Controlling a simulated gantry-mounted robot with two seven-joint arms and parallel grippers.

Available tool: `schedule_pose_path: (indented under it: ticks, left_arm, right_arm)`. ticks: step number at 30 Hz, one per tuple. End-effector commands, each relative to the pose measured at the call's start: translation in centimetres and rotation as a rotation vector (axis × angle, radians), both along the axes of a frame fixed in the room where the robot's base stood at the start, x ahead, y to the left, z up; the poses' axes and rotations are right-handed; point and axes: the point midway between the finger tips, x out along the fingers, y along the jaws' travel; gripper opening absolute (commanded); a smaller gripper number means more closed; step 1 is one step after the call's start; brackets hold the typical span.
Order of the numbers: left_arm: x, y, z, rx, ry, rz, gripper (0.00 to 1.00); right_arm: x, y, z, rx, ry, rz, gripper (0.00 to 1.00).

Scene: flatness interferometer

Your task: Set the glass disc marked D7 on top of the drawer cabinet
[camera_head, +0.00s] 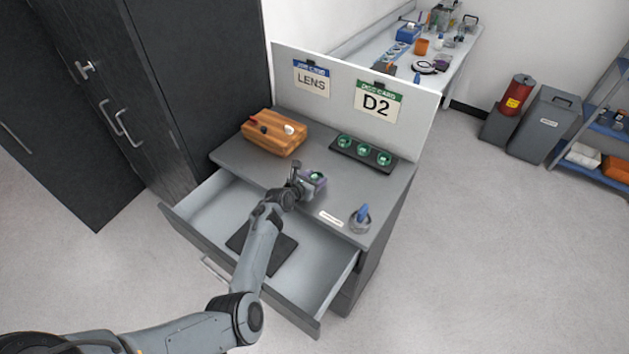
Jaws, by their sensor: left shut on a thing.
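The grey drawer cabinet (225,154) stands in the middle with its top drawer (195,205) pulled open. My left gripper (311,183) is over the front part of the cabinet top, shut on a small purple thing with a green round face (318,178). I cannot read any marking on it, nor tell whether it touches the top. Three green glass discs (363,149) sit in a black rack (379,167) at the back right of the top; their marks are too small to read. My right gripper is out of view.
A wooden block (270,139) with small items is at the top's back left. A blue-tipped thing in a round clear dish (359,222) is at the front right corner. Cards reading LENS (312,79) and D2 (377,103) hang behind. A dark mat (275,254) lies in the drawer.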

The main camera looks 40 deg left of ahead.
Motion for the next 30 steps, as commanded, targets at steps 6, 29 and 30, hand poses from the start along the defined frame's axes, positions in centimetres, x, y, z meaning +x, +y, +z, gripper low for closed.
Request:
schedule_pose_path:
  ticks: [6, 29, 30]
  left_arm:
    - [0.0, 0.0, -0.3, -0.001, -0.001, 0.0, 0.21]
    - [-1.4, -0.1, 0.7, -0.001, -0.001, 0.002, 0.77]
    - [-1.9, -0.2, 0.9, -0.002, -0.001, 0.001, 0.77]
  right_arm:
    - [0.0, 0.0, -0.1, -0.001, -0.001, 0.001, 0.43]
    - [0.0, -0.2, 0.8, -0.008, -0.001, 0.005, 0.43]
    - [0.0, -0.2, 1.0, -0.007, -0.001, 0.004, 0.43]
